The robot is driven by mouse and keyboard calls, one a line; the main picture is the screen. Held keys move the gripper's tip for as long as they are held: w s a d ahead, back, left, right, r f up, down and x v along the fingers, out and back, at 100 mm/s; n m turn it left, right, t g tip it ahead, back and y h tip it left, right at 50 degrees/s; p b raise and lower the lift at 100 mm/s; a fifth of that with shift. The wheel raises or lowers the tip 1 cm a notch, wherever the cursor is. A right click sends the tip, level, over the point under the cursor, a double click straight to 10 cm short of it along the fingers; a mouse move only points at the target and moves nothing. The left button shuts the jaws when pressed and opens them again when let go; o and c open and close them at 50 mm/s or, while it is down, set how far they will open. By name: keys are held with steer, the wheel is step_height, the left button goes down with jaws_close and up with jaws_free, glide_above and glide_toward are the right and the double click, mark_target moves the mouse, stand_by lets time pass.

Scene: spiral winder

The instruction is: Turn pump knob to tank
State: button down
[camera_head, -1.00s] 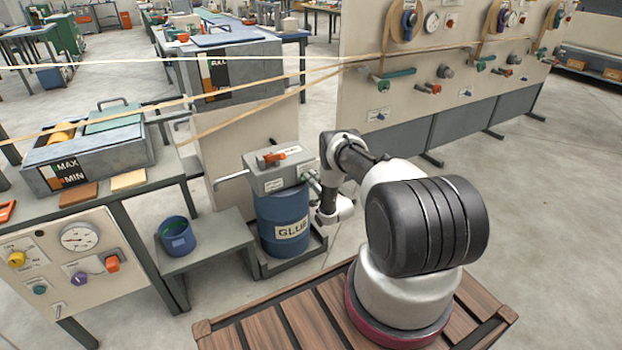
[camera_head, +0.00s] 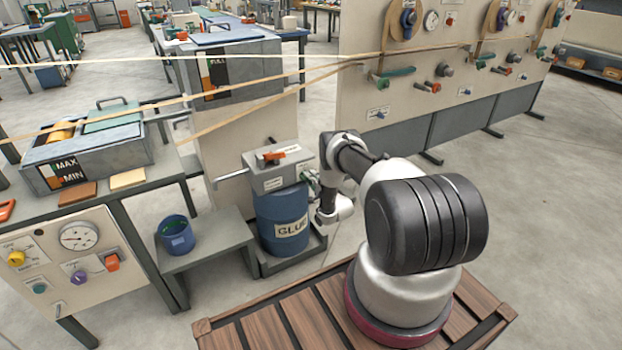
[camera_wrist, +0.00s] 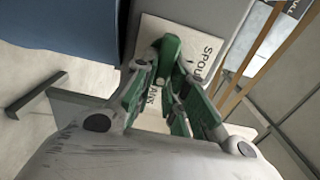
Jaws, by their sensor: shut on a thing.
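The grey pump box (camera_head: 272,180) sits on top of the blue glue drum (camera_head: 283,222) in the head view. A green knob (camera_wrist: 172,46) is on its side face, in front of a white plate (camera_wrist: 205,42) with lettering reading SPOUT and, partly covered, TANK. My gripper (camera_wrist: 174,72) reaches the knob from below in the wrist view and is shut on it. Its fingers hide part of the knob and of the plate, so I cannot tell exactly which label the knob points at. In the head view my wrist stands right of the pump box and mostly hides the knob.
A blue bucket (camera_head: 176,235) stands on the low grey bench (camera_head: 212,250) left of the drum. Open floor lies right of my base.

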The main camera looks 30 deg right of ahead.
steer(key=c, duration=1.4)
jaws_free()
steer(key=shift+c, duration=0.2)
steer(key=s, duration=1.2)
steer(key=shift+d, duration=0.25)
steer(key=shift+f, duration=0.1)
